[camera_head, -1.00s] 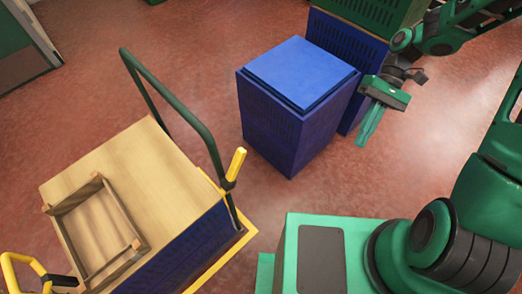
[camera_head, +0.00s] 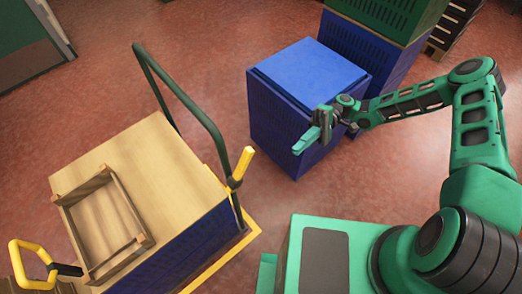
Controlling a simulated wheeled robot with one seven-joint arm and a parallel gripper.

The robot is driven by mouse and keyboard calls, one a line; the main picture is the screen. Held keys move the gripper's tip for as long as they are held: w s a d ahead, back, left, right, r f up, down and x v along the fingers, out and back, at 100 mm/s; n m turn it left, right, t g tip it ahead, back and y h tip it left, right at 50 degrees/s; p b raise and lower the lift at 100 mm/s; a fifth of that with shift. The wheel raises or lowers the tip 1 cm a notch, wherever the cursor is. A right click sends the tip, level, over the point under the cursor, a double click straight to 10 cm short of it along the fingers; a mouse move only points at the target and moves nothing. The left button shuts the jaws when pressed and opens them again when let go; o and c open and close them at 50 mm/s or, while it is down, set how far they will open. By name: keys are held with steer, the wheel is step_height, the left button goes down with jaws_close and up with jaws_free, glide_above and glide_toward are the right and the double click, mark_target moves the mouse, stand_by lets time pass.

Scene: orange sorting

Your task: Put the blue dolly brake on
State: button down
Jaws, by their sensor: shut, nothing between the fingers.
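A dolly (camera_head: 248,232) with a yellow base edge, blue slatted sides and a light wooden top stands at the lower left. A dark green push bar (camera_head: 182,92) arches over its far end. A yellow lever (camera_head: 241,166), likely the brake, sticks up from a dark pivot at the dolly's right corner, beside the foot of the push bar, tilted slightly right. My gripper (camera_head: 304,143) is shut and empty. It points left and down, in front of the blue crate stack in the picture, to the right of the lever and apart from it.
A blue crate stack (camera_head: 276,125) stands at upper middle, with a green crate (camera_head: 372,15) on blue behind it. An open wooden tray (camera_head: 142,226) lies on the dolly top. A yellow loop handle (camera_head: 33,245) shows at lower left. Red floor (camera_head: 225,100) is clear between dolly and crates.

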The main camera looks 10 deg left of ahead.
steer(key=shift+w+a+f+n+g+y, duration=0.3)
steer(key=shift+a+y, duration=0.3)
steer(key=shift+y, duration=0.25)
steer(key=shift+w+a+f+n+g+y, duration=0.25)
steer(key=shift+a+n+g+y, duration=0.2)
steer(key=shift+a+y, duration=0.3)
steer(key=shift+w+a+f+n+g+y, duration=0.3)
steer(key=shift+a+y, duration=0.2)
steer(key=shift+y, duration=0.4)
steer(key=shift+s+r, duration=0.1)
glide_toward(240, 171)
steer(key=r, duration=0.1)
steer(key=a+r, duration=0.1)
steer(key=r, duration=0.1)
steer(key=s+a+r, duration=0.1)
steer(key=r, duration=0.1)
steer(key=shift+r, duration=0.1)
